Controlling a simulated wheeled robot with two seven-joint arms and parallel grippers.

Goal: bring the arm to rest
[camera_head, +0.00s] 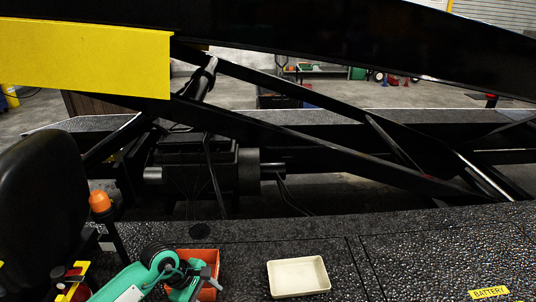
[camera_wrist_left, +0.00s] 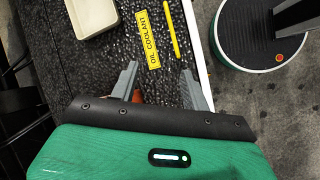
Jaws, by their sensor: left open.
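My left arm is green and comes in low at the left of the head view. Its gripper (camera_head: 196,280) is over or beside an orange bin (camera_head: 208,256) on the dark textured deck; the arm partly covers the bin. In the left wrist view the two grey fingers of the left gripper (camera_wrist_left: 160,70) stand wide apart with nothing held between them. A bit of orange shows behind the finger on the left, and most of it is hidden. My right gripper is in neither view.
A cream tray (camera_head: 298,276) lies empty on the deck (camera_head: 395,250); it also shows in the wrist view (camera_wrist_left: 92,16). A yellow OIL COOLANT label (camera_wrist_left: 149,40) and a thin yellow stick (camera_wrist_left: 171,30) lie nearby. A black seat (camera_head: 40,200) and orange beacon (camera_head: 100,202) stand left.

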